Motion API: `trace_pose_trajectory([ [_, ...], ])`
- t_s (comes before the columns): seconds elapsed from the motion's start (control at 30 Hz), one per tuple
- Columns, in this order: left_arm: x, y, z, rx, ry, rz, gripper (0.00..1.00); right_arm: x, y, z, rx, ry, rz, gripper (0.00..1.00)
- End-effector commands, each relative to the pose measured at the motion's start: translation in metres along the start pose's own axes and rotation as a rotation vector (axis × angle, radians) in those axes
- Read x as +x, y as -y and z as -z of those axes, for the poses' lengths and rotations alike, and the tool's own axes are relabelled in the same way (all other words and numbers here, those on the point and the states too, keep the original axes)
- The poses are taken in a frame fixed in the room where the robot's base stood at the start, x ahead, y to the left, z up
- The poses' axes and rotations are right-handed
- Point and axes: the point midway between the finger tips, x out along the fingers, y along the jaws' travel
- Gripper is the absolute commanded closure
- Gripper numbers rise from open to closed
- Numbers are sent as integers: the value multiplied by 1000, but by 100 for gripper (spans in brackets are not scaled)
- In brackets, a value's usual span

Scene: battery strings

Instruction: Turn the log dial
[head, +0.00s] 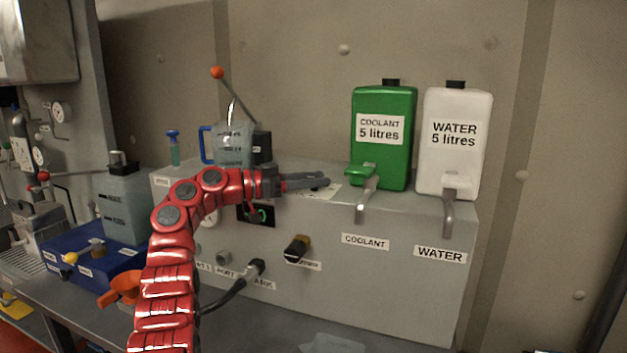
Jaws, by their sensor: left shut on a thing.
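My left gripper (318,182) reaches in from the left on its red arm, over the top of the grey cabinet (390,285). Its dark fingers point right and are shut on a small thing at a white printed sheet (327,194). The fingers hide that thing; from its place I take it to be the log dial, but I cannot read a label or see which way it is turned. My right gripper is not in view.
A green coolant container (383,160) and a white water container (455,130) with taps stand right of the gripper. A clear jug (235,150) stands behind the arm. A dark knob (297,249) and a black cable (232,287) are on the cabinet front. An orange funnel (122,288) is lower left.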

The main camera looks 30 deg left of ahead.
Motion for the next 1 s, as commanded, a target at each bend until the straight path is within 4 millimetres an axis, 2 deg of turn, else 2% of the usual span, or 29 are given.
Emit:
trace_pose_trajectory([
  [0.03, 1, 0, 0, 1, 0, -1, 100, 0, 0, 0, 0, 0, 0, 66],
  [0.07, 1, 0, 0, 0, 0, -1, 52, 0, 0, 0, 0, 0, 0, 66],
  [0.2, 1, 0, 0, 0, 0, -1, 28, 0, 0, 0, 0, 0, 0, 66],
  [0.5, -1, 0, 0, -1, 0, 0, 28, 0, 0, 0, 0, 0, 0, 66],
  [0.63, -11, 1, -1, -1, 0, 2, 28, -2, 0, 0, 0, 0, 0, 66],
  [0.77, -37, 1, -2, -1, 2, 3, 28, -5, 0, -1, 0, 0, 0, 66],
  [1.0, -102, 1, -2, -3, -1, 4, 28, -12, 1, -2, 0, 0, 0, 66],
])
